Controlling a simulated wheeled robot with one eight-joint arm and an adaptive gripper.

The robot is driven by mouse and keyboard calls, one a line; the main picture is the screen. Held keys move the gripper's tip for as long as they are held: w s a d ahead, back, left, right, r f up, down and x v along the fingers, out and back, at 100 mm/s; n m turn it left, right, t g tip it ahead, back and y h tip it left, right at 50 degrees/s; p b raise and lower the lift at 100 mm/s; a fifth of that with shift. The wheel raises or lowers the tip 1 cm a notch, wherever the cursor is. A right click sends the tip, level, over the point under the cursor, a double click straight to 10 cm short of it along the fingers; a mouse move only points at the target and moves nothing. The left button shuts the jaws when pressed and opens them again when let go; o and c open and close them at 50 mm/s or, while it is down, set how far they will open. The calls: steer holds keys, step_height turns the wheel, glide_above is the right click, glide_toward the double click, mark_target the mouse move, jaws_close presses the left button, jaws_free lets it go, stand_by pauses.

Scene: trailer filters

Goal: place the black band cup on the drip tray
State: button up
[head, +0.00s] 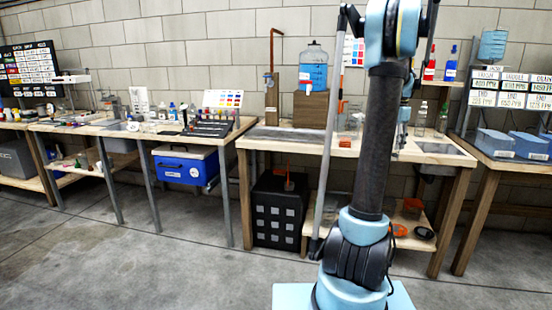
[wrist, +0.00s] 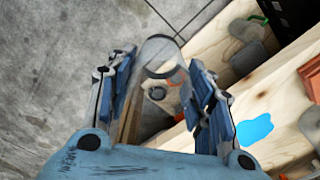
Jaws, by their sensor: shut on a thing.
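In the wrist view, my gripper (wrist: 160,78) is shut on a clear, see-through cup with a dark band, the black band cup (wrist: 158,50). The cup sits between the two fingers, clear of the floor and bench below. In the head view my arm hides the gripper, and I cannot make out the cup there. A flat grey metal surface (head: 282,134) lies on the middle bench, in front of the blue water dispenser. It may be the drip tray, but I cannot be sure.
The water dispenser (head: 313,68) stands on a wooden block (head: 311,108) on the middle bench (head: 300,145). Clear glassware (head: 420,118) stands right of my arm. A blue cooler (head: 186,166) and a black crate (head: 278,211) are below the benches. The floor at front left is clear.

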steer(key=w+a+f+n, duration=0.4)
steer(key=w+a, duration=0.1)
steer(key=a, duration=0.5)
steer(key=w+a+f+n, duration=0.3)
steer(key=w+a+f, duration=0.15)
steer(key=a, duration=0.55)
steer(key=w+a+f+n, duration=0.4)
steer(key=a+f, duration=0.1)
steer(key=a, duration=0.5)
steer(key=s+f+n, duration=0.1)
steer(key=s+f, duration=0.3)
steer(key=f, duration=0.6)
steer(key=s+f+n, duration=0.2)
steer(key=s+f, duration=0.3)
steer(key=f, duration=0.5)
steer(key=shift+a+f+n, duration=0.15)
steer(key=shift+a+n, duration=0.1)
steer(key=shift+n, duration=0.05)
